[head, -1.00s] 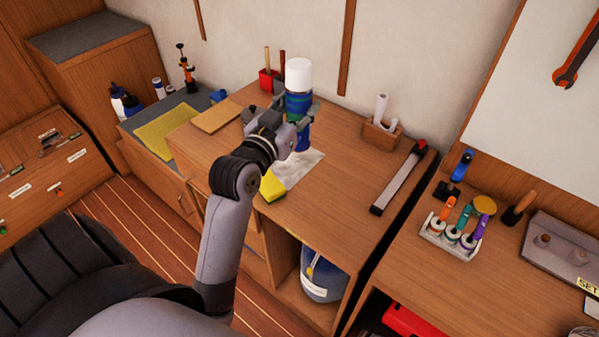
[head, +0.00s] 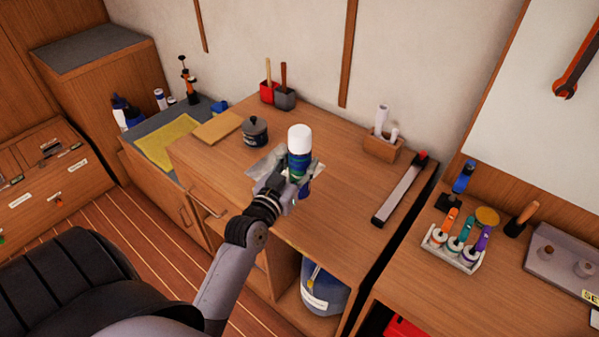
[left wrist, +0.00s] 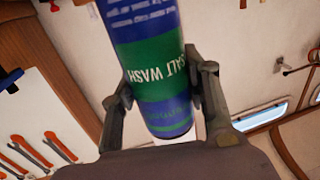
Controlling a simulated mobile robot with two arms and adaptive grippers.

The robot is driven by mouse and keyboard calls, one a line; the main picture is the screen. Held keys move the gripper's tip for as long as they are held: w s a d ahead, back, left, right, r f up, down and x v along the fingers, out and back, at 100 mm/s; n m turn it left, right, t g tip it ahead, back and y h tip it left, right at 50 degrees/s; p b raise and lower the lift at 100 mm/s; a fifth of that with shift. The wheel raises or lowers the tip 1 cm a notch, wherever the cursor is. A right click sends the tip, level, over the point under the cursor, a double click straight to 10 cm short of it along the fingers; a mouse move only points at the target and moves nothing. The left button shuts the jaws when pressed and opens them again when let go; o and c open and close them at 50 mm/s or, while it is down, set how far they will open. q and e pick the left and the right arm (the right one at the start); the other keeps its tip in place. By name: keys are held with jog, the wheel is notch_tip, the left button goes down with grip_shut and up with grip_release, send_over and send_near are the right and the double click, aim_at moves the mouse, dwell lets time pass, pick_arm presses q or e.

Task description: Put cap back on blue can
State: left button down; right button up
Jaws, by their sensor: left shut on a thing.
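The blue can (head: 299,163) has a green band and stands roughly upright in my left gripper (head: 297,180). A white cap (head: 300,138) shows at its upper end. In the left wrist view the can (left wrist: 158,85) carries upside-down "SALT WASH" lettering, and the two fingers press on its sides. A little white shows past the can's end there; most of that end is hidden by my gripper. I cannot tell whether the can's base touches the bench. My right gripper is out of view.
The wooden bench (head: 340,150) is clear behind the can. On it are a dark lidded pot (head: 255,131), a red and grey brush holder (head: 276,97), a wooden holder with white rolls (head: 383,147) and a long metal bar (head: 400,190). A pale cloth (head: 263,162) lies beside the can.

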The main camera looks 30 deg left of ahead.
aim_at(295, 182)
pick_arm(q)
notch_tip(295, 182, down, 3)
jog(key=shift+f, duration=0.2)
jog(key=shift+f, duration=0.1)
jog(key=shift+f+b, duration=0.35)
jog(key=shift+f, duration=0.05)
jog(key=c, duration=0.9)
grip_release()
